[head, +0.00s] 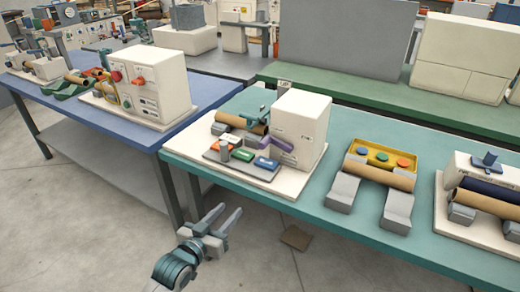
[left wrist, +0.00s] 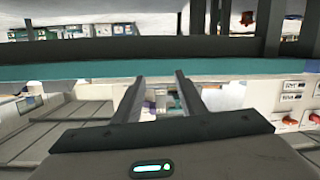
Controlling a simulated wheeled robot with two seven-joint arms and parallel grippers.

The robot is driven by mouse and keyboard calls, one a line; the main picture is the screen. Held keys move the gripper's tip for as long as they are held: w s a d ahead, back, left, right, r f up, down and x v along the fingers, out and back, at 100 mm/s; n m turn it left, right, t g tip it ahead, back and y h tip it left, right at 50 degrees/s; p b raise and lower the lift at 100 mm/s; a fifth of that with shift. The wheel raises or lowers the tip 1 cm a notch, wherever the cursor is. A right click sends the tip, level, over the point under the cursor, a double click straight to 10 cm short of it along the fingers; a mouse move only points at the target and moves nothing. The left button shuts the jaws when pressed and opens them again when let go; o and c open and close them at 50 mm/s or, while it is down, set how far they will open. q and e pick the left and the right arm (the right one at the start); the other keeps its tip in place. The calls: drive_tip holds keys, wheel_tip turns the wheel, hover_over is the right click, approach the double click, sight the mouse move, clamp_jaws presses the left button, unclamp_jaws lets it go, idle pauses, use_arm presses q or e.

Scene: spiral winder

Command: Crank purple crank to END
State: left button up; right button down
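The purple crank (head: 277,142) is on the front left side of the white winder machine (head: 302,130) on the teal table. A cardboard roll (head: 242,122) lies to the left of the machine, with small coloured parts in front of it. Any END mark is too small to read. My left gripper (head: 224,216) is open and empty, in front of and below the table edge, well short of the crank. In the left wrist view its two fingers (left wrist: 162,84) are apart with nothing between them. My right gripper is not in view.
The teal table (head: 340,212) also bears a yellow tray (head: 382,157) with coloured buttons, grey supports (head: 344,191) and another winder at the right. A blue table (head: 90,112) with a white machine (head: 150,85) stands at the left.

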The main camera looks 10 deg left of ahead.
sight(261, 148)
use_arm(q)
wheel_tip(261, 148, up, 13)
drive_tip(key=d+t+h, duration=0.1)
drive_tip(key=shift+d+f+m+t+h, duration=0.2)
drive_tip(key=shift+m+t+h, duration=0.1)
drive_tip(key=shift+t+h, duration=0.1)
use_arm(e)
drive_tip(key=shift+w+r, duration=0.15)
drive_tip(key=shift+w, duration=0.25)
